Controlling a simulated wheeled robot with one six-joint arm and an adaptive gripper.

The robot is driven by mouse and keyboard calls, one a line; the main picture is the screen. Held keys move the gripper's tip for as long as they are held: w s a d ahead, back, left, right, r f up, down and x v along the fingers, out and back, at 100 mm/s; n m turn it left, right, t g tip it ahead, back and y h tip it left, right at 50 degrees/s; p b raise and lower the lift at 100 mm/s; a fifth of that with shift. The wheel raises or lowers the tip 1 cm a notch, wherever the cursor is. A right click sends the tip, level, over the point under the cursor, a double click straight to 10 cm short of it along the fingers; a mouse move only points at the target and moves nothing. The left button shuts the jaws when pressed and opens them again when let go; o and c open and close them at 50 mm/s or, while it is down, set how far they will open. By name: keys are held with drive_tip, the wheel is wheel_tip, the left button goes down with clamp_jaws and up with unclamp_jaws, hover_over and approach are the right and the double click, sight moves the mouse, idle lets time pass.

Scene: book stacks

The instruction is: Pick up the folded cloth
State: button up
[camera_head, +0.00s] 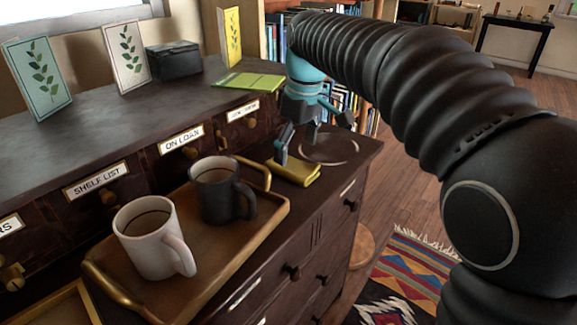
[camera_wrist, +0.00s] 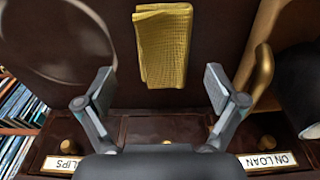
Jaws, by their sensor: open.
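The folded cloth (camera_head: 298,172) is mustard yellow and lies flat on the dark cabinet's lower ledge, just past the far end of the tray. In the wrist view the cloth (camera_wrist: 163,45) shows a ribbed weave and lies ahead of the fingers, roughly centred between them. My gripper (camera_head: 308,142) is above the ledge beside the cloth, and one finger partly overlaps the cloth in the head view. In the wrist view my gripper (camera_wrist: 160,82) has its fingers spread wide with nothing between them. I cannot tell the exact height of the fingertips above the cloth.
A brown tray (camera_head: 262,226) with brass handles holds a white mug (camera_head: 147,240) and a black mug (camera_head: 213,190). A round clear dish (camera_head: 340,158) sits right of the cloth. Labelled card drawers (camera_head: 180,142) rise behind; a green book (camera_head: 248,81) lies on top.

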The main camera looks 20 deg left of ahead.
sight(293, 159)
drive_tip(key=f, duration=0.3)
drive_tip(key=shift+w+a+f, duration=0.1)
drive_tip(key=shift+a+f, duration=0.05)
drive_tip(key=shift+a, duration=0.15)
drive_tip(key=c, duration=0.9)
